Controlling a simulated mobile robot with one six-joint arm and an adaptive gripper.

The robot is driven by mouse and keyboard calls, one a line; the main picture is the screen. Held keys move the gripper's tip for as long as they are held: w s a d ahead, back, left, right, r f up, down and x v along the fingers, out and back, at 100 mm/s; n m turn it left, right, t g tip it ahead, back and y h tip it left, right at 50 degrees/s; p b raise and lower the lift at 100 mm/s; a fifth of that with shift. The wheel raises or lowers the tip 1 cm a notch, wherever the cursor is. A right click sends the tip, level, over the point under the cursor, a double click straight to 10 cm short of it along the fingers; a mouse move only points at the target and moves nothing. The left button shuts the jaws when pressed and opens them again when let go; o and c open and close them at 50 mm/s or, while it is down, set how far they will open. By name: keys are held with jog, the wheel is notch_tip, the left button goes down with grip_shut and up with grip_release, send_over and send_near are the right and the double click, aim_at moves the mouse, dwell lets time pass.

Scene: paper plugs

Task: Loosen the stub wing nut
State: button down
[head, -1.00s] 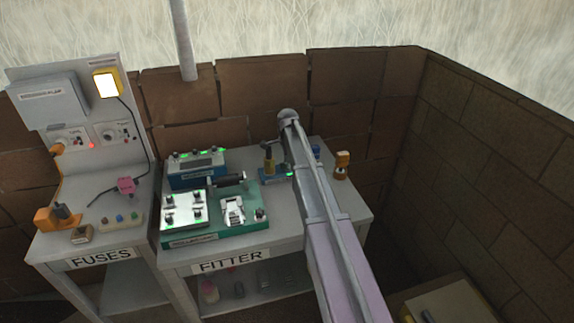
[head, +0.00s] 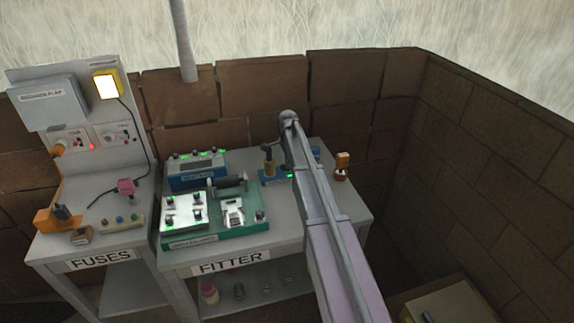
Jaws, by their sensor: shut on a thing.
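My arm reaches up from the bottom right over the FITTER table, and its far end stands above the table's back. My gripper is hidden behind my own arm, so I cannot see its fingers or what they hold. A small blue base (head: 274,176) sits partly behind the arm. I cannot make out the stub wing nut in this view; the area right of the post is covered by my arm.
The FITTER table (head: 184,254) also holds a green board (head: 250,227) with metal fittings, a blue box (head: 196,169) with green lights, and an orange-brown piece (head: 342,166) right of my arm. The FUSES bench (head: 60,240) stands left. Brick walls close the back and right.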

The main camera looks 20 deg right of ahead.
jog(key=n, duration=0.6)
jog(key=shift+s+d+n, duration=0.1)
jog(key=shift+s+n, duration=0.05)
jog(key=shift+n, duration=0.25)
jog(key=n, duration=0.6)
jog(key=shift+n, duration=0.4)
jog(key=n, duration=0.6)
jog(key=shift+n, duration=0.3)
jog(key=n, duration=0.6)
jog(key=c, duration=0.8)
grip_release()
jog(key=shift+f, duration=0.1)
jog(key=shift+r, duration=0.2)
jog(key=shift+r+p, duration=1.85)
jog(key=shift+p, duration=0.25)
